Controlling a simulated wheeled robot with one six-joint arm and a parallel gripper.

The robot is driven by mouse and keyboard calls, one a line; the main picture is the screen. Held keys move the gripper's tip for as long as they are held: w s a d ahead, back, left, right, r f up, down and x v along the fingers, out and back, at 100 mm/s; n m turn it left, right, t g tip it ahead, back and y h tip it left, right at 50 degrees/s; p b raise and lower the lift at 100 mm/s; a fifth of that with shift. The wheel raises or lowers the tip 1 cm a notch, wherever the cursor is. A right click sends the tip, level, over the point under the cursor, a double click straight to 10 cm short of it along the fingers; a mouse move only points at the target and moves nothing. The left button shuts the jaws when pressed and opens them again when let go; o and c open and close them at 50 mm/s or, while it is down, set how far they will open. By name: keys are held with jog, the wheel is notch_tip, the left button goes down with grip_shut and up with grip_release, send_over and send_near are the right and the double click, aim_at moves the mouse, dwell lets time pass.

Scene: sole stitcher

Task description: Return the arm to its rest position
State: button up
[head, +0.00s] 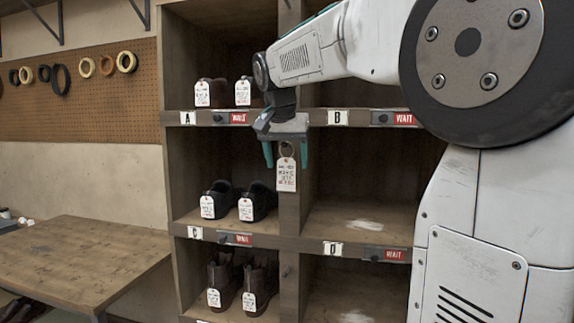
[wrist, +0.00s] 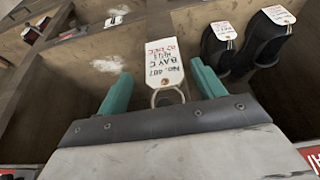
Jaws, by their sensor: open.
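My gripper (head: 285,158) is open in front of the upright divider of the wooden shelf unit (head: 290,222). Its two green fingers point down. A white paper tag (head: 286,174) with a ring hangs at the divider, between and slightly below the fingertips in the head view. In the wrist view the tag (wrist: 165,62) shows upside down between the spread fingers (wrist: 162,88), with "BAY C" readable on it. The fingers stand apart from the tag on both sides. My arm reaches in from the right and hides part of the upper right bay.
Tagged dark shoes (head: 240,202) stand in the left bays. The right middle bay (head: 365,215) is empty, with a pale scuff. Shelf edges carry letter plates and red "WAIT" signs (head: 403,119). A wooden table (head: 75,258) stands at the left, below a pegboard (head: 85,110) with rings.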

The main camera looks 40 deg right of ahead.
jog(key=v, duration=0.6)
jog(key=s+a+f+n+y, duration=0.1)
jog(key=s+a+f+n, duration=0.2)
jog(key=s+a+f, duration=0.2)
jog(key=s+a+f+n+g+y, duration=0.1)
jog(key=s+a+f+n, duration=0.3)
jog(key=s+f, duration=0.8)
jog(key=s+a+f+n+y, duration=0.1)
jog(key=s+a+f+n, duration=0.2)
jog(key=s+a+f, duration=0.4)
notch_tip(320, 180, down, 4)
jog(key=shift+s+r+y, duration=0.1)
jog(key=shift+s+y, duration=0.3)
jog(key=shift+s, duration=0.7)
